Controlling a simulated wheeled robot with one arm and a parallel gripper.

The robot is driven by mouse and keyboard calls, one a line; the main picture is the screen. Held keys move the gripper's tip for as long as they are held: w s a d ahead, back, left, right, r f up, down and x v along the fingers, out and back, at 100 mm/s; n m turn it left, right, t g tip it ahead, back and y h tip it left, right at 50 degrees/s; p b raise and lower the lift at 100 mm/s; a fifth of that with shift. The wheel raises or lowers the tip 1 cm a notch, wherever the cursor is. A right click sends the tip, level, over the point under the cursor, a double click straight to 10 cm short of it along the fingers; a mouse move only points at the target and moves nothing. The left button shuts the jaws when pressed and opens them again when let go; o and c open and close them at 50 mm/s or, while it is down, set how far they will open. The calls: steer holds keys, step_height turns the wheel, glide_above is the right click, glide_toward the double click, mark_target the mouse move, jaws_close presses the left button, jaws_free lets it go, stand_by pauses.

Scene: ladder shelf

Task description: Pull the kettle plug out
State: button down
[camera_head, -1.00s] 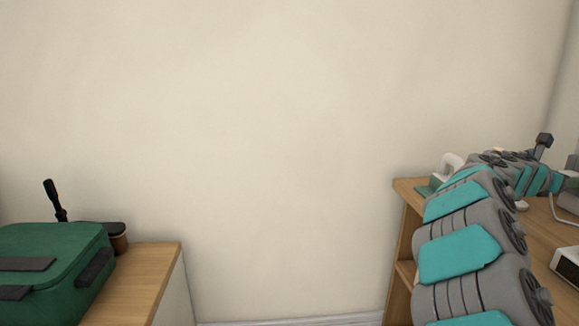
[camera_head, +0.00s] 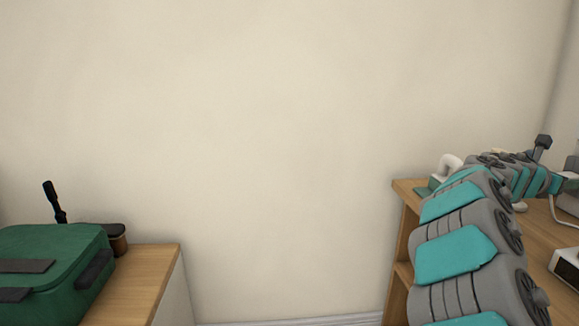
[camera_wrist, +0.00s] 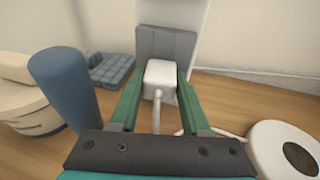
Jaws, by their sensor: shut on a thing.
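The white plug (camera_wrist: 160,74) is in the middle of the wrist view, with a pale cord (camera_wrist: 157,108) running from it toward me. My gripper (camera_wrist: 161,78) has its green fingers on both sides of the plug and is shut on it. A grey block on a white upright panel (camera_wrist: 190,15) stands directly behind the plug. I cannot tell whether the plug is still seated there. No kettle can be clearly made out. In the head view my arm covers part of the right shelf, and the plug cannot be made out.
In the wrist view, a blue cylinder (camera_wrist: 63,85) stands close on the left, by a cream rounded object (camera_wrist: 20,95) and a blue padded item (camera_wrist: 110,69). A round white object (camera_wrist: 283,150) lies right. The head view shows a green case (camera_head: 60,255) on the left cabinet.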

steer(key=shift+w+a, duration=0.35)
steer(key=shift+a, duration=0.15)
steer(key=shift+w+a+f+p+v, duration=0.15)
steer(key=shift+p+v, duration=0.25)
steer(key=shift+v, duration=0.8)
steer(key=shift+w+f+p+v, duration=0.2)
steer(key=shift+p+v, duration=0.25)
steer(key=shift+v, duration=0.75)
steer(key=shift+w+a+f+p+v, duration=0.15)
steer(key=shift+p+v, duration=0.25)
steer(key=shift+v, duration=0.8)
